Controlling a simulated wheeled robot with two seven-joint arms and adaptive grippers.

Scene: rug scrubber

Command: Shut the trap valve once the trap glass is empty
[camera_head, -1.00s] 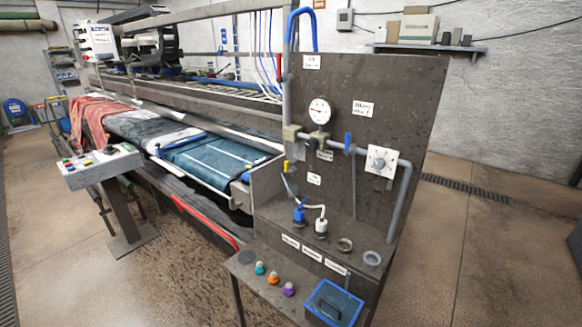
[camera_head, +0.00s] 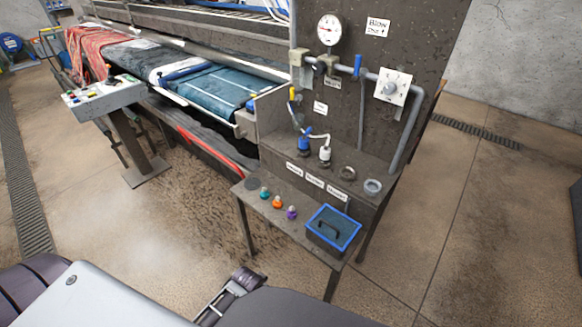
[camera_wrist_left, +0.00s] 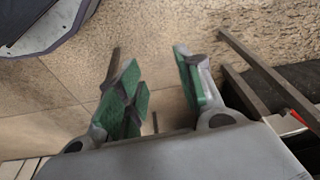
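An upright dark panel (camera_head: 400,35) carries grey piping with a round gauge (camera_head: 329,29). A small fitting (camera_head: 326,66) sits under the gauge; its glass and any contents are too small to make out. A blue lever (camera_head: 357,65) stands upright on the pipe. A small yellow handle (camera_head: 292,93) is at the lower left of the piping. I cannot tell which handle is the trap valve. My left gripper (camera_wrist_left: 160,90) is open and empty over the floor in the left wrist view. My right gripper is not in view.
A bench below the panel holds coloured knobs (camera_head: 277,202) and a blue-rimmed box (camera_head: 334,228). A white control console (camera_head: 103,95) stands left, before a machine with rugs (camera_head: 205,85). Floor (camera_head: 100,220) before the bench is clear.

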